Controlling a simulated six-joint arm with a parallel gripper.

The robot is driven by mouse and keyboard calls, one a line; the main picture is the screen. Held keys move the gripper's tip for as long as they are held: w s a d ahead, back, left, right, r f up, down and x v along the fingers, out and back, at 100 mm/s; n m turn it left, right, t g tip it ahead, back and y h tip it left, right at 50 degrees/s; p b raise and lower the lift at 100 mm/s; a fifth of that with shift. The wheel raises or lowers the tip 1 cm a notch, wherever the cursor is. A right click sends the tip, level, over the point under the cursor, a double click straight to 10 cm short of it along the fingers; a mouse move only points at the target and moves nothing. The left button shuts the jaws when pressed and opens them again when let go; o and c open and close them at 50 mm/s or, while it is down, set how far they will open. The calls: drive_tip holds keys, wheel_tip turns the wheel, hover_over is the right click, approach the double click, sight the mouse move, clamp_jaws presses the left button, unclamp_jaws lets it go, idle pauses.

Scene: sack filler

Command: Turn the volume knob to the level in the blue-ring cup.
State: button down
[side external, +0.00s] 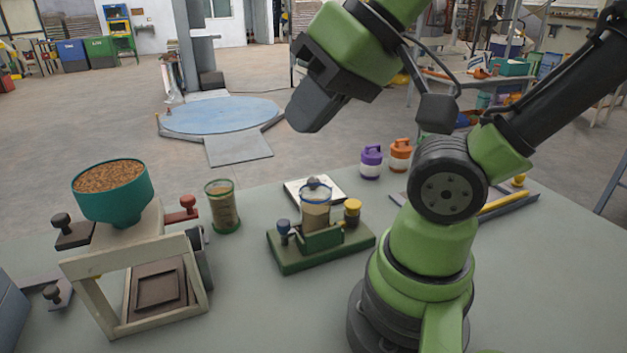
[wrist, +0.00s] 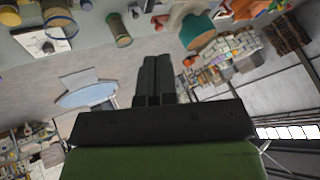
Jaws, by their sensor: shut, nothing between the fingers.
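My gripper (side external: 312,108) is shut and empty, high above the table's far edge and well clear of everything. Its fingers are together in the wrist view (wrist: 154,72). The blue-ring cup (side external: 316,212) holds tan grain and stands at the green fixture on the table; it also shows in the wrist view (wrist: 58,26). The sack filler stands at the left, with a teal hopper (side external: 112,200) full of brown grain on a pale frame (side external: 80,285). It has a red knob (side external: 187,203) and a black knob (side external: 62,222). I cannot tell which knob is the volume knob.
A green-ring cup (side external: 224,210) with grain stands between filler and fixture. The green fixture (side external: 295,262) carries a blue knob (side external: 283,228) and a yellow knob (side external: 352,208). Purple (side external: 371,163) and orange (side external: 400,156) containers stand behind. The front middle of the table is clear.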

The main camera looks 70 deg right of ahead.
drive_tip(key=c, duration=1.4)
unclamp_jaws()
drive_tip(key=shift+w+d, duration=0.1)
drive_tip(key=shift+w, duration=0.05)
drive_tip(key=o, duration=0.6)
drive_tip(key=w+d+n+h, duration=0.1)
drive_tip(key=w+d+n+g, duration=0.1)
drive_tip(key=w+d, duration=0.1)
drive_tip(key=w+d+n+h, duration=0.1)
drive_tip(key=w+d, duration=0.1)
drive_tip(key=shift+f+n+h, duration=0.3)
drive_tip(key=shift+f+n, duration=0.1)
drive_tip(key=shift+o, duration=0.2)
drive_tip(key=n+g+h, duration=0.4)
drive_tip(key=n+g, duration=0.2)
drive_tip(key=n, duration=1.2)
hover_over(313, 180)
drive_tip(key=a, duration=0.4)
wheel_tip(313, 180, down, 19)
drive_tip(key=x, duration=0.9)
drive_tip(key=shift+s+d+f, duration=0.1)
drive_tip(key=shift+d+f, duration=0.1)
drive_tip(key=shift+f, duration=0.1)
